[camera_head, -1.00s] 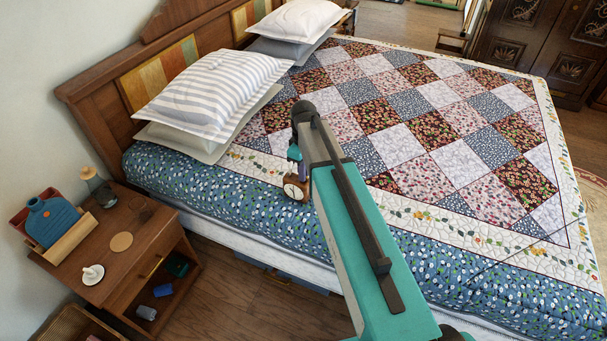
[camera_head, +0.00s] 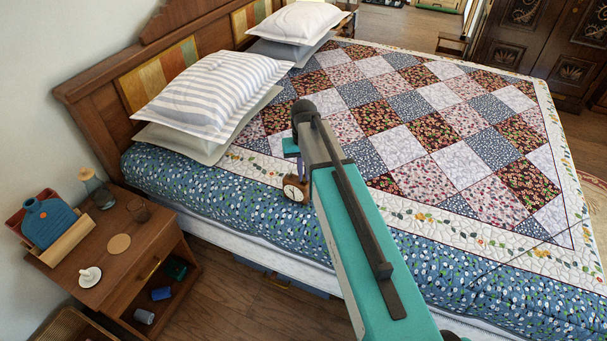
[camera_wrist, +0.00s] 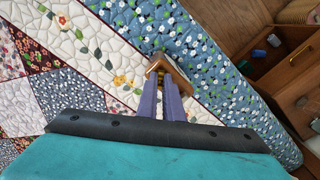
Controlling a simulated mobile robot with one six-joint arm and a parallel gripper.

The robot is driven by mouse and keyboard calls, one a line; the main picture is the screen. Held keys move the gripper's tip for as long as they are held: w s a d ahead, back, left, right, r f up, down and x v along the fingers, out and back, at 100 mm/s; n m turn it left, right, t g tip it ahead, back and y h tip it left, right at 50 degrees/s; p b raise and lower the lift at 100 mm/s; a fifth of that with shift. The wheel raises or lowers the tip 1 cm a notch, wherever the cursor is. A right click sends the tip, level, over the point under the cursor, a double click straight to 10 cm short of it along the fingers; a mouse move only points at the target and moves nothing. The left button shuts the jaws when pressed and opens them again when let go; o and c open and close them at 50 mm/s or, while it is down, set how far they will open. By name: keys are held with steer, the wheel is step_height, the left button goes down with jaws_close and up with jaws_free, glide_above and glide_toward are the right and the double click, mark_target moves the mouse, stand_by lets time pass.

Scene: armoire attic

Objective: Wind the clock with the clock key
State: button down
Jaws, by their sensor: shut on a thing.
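The clock (camera_head: 295,189) is a small brown wooden case with a round white dial, upright on the near edge of the bed. In the wrist view its wooden case (camera_wrist: 181,77) shows from above, just beyond my fingertips. My gripper (camera_wrist: 167,84) points down at the clock with its two purple fingers close together. A small brass-coloured piece, apparently the clock key (camera_wrist: 159,73), shows at the fingertips against the clock. Most of it is hidden by the fingers, so I cannot tell how far it is in the clock. My arm hides much of the gripper in the head view.
The clock stands on a bed with a patchwork quilt (camera_head: 440,150) and striped pillows (camera_head: 210,90). A wooden nightstand (camera_head: 140,240) at left holds a blue bottle (camera_head: 48,222), a coaster (camera_head: 118,244) and a small white dish (camera_head: 90,277). Floor shows between nightstand and bed.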

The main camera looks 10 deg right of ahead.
steer(key=m, duration=0.8)
steer(key=shift+b, duration=0.35)
steer(key=m, duration=0.8)
steer(key=shift+m, duration=0.3)
steer(key=m, duration=0.4)
steer(key=shift+b, duration=0.3)
steer(key=m, duration=0.4)
steer(key=shift+m, duration=0.3)
steer(key=m, duration=0.4)
steer(key=shift+m, duration=1.9)
